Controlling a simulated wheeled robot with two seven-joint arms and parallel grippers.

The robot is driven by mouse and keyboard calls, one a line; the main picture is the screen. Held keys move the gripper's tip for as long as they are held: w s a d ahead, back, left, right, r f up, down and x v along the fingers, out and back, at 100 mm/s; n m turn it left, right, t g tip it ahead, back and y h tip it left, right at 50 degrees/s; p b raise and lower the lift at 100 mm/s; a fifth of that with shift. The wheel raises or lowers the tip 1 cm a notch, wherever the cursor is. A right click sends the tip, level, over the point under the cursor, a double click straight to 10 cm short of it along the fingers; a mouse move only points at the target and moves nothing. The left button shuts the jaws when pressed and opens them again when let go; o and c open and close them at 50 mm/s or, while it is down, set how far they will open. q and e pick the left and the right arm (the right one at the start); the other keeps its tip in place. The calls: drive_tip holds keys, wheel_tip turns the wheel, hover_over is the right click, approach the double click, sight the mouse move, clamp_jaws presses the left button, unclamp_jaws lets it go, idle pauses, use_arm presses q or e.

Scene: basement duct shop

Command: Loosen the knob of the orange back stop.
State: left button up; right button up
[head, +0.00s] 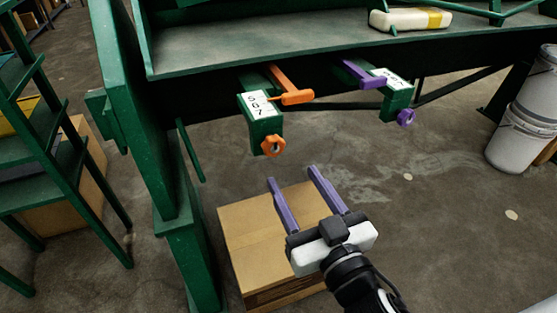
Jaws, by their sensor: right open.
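The orange back stop (291,91) sticks out from under the green machine's front edge, its crossbar at the front end. Below it is a green block with a white label reading 5, 6, 7 (259,104). An orange knob (272,146) sits at the bottom of that block. My right gripper (292,174) is open and empty, with its two purple fingers pointing up toward the block. It appears in front of and below the orange knob, apart from it. My left gripper is not in view.
A purple back stop (362,73) with a purple knob (406,117) is to the right. A cardboard box (250,233) stands on the floor below my gripper. A green upright (180,235) is at left; white buckets (520,140) stand far right.

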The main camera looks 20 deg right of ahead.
sight(275, 147)
drive_tip(key=w, duration=0.9)
drive_tip(key=shift+w+a, duration=0.1)
drive_tip(key=shift+w, duration=0.3)
drive_tip(key=shift+f, duration=0.1)
drive_tip(key=c, duration=1)
